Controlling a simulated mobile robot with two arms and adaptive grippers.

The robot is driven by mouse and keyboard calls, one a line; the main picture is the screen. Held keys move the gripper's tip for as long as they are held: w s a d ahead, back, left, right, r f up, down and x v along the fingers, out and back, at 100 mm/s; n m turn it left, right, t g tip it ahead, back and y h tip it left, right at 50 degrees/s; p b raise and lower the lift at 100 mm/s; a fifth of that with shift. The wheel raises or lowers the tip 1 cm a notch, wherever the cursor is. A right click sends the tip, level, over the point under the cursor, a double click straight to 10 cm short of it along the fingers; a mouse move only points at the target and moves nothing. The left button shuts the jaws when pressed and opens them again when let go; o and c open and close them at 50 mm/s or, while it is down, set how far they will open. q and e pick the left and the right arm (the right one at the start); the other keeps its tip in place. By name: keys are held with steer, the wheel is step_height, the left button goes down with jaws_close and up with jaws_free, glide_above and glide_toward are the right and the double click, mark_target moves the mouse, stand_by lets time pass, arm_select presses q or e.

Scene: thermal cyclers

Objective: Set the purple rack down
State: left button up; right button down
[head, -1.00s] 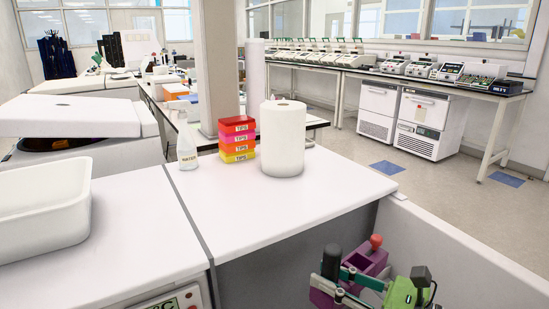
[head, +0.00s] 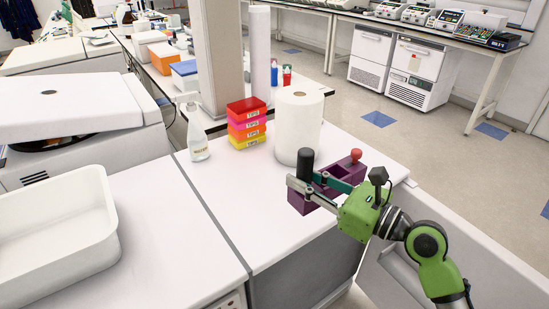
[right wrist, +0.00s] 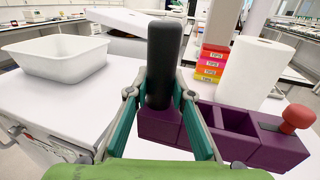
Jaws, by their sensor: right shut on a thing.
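The purple rack (head: 300,202) is over the right front part of the white bench top, beside the paper roll. It also shows in the right wrist view (right wrist: 270,150). It carries a black cylinder (head: 306,163) at its left end and a red-knobbed piece (head: 356,156) at its right end; open compartments lie between. My right gripper (head: 319,186) is shut on the rack near the black cylinder, which stands between the fingers in the right wrist view. The rack looks about level; I cannot tell whether its underside touches the bench. My left gripper is out of view.
The paper roll (head: 298,130) stands just behind the rack. Stacked tip boxes (head: 247,124) and a spray bottle (head: 197,135) stand further left. A white tub (head: 55,240) is at the left. The bench top between tub and rack is clear.

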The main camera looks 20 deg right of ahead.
steer(key=w+f, duration=0.3)
steer(key=w, duration=0.4)
steer(key=b, duration=0.3)
glide_above(279, 206)
step_height(279, 206, down, 6)
steer(key=f, duration=0.1)
steer(key=shift+f, duration=1.3)
steer(key=c, duration=1.8)
jaws_free()
steer(key=shift+f, duration=0.15)
